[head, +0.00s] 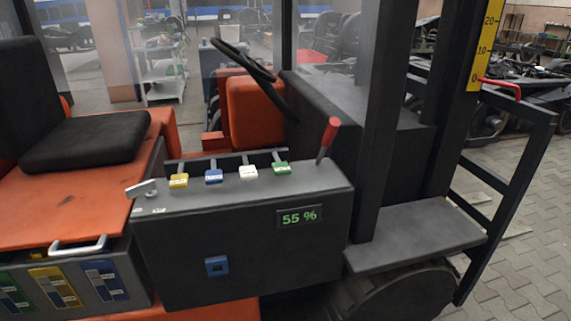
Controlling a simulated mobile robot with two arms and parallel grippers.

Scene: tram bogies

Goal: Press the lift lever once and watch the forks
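A row of several small levers stands on top of the dark console (240,240). They carry coloured tags: a yellow-tagged lever (179,180), a blue-tagged lever (214,176), a white-tagged lever (248,172) and a green-tagged lever (281,168). The print on the tags is too small to read, so I cannot tell which is the lift lever. A red-knobbed lever (328,136) rises at the console's right end. A yellow height scale (485,45) is on the mast, with a red pointer (498,86) near 0. The forks are not clearly visible. Neither gripper is in view.
A display (299,217) reads 55 %. A grey key-like handle (140,188) sits at the console's left end. The steering wheel (255,68) is behind the levers, the black seat (85,140) at left. A dark mast post (385,110) stands right of the console. Paved floor (530,255) is open at right.

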